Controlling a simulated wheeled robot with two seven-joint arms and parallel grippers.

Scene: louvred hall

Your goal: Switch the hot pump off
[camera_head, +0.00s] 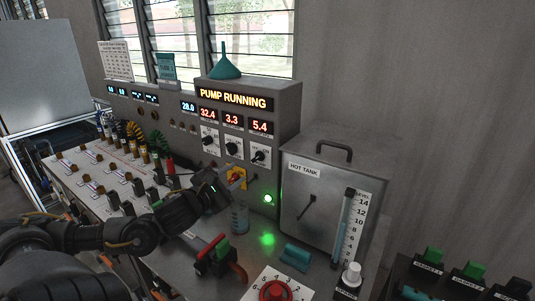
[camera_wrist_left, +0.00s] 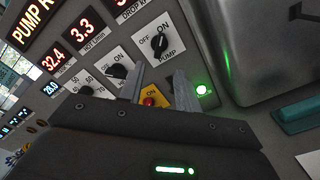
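The control panel (camera_head: 285,125) has a lit sign reading PUMP RUNNING (camera_head: 233,98). A black knob (camera_wrist_left: 159,43) over the word PUMP, with ON above it, shows in the left wrist view; it is the rightmost of three dial knobs (camera_head: 258,156) in the head view. Lower down is a yellow plate (camera_wrist_left: 157,92) marked ON with a red knob (camera_wrist_left: 150,101). My left gripper (camera_wrist_left: 160,88) is open at this plate, a finger on each side of the red knob; I cannot tell whether they touch it. A green lamp (camera_head: 268,198) glows to the right. My right gripper is not in view.
A grey box marked HOT TANK (camera_head: 310,200) with a level gauge (camera_head: 345,225) stands right of the plate. A red-handled lever (camera_head: 210,247), teal block (camera_head: 295,256) and red wheel (camera_head: 276,291) lie on the bench below. Several switches fill the sloping bench at left.

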